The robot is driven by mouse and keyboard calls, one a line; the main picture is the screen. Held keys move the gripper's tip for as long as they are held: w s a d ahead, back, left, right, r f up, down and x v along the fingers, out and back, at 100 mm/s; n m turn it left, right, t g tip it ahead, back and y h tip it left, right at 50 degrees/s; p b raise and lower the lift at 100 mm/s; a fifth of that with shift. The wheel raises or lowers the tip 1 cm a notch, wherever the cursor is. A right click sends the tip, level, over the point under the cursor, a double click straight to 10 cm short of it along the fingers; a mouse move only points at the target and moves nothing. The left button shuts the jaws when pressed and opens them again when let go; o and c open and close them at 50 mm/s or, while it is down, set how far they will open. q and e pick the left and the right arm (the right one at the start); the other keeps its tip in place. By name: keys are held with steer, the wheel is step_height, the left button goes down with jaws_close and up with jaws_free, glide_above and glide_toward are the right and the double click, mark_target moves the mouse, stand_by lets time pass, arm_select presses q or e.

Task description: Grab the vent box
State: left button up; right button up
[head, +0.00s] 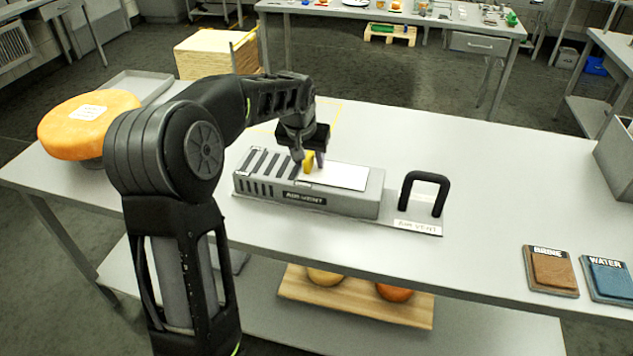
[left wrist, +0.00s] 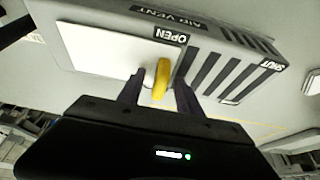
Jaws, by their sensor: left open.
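The vent box (head: 345,200) is a grey box marked AIR VENT on the metal table, with dark slots on its left part and a white plate on its right part. It also shows in the left wrist view (left wrist: 95,15), with the words OPEN and SHUT on top. A yellow tab (left wrist: 161,78) stands on top of it near OPEN. My left gripper (head: 312,162) is over the box top. In the left wrist view its open fingers (left wrist: 160,88) are on either side of the yellow tab; I cannot tell whether they touch it. My right gripper is not in view.
A black handle (head: 426,180) stands on a plate with an AIR VENT label, right of the box. Brown BRINE (head: 552,272) and blue WATER (head: 608,280) pads lie at the right front. An orange cheese wheel (head: 88,125) sits at the left. The table's right middle is clear.

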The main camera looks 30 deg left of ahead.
arm_select(q)
steer(key=shift+c, duration=0.3)
jaws_close()
stand_by(0.5)
stand_by(0.7)
steer(key=shift+r, duration=0.15)
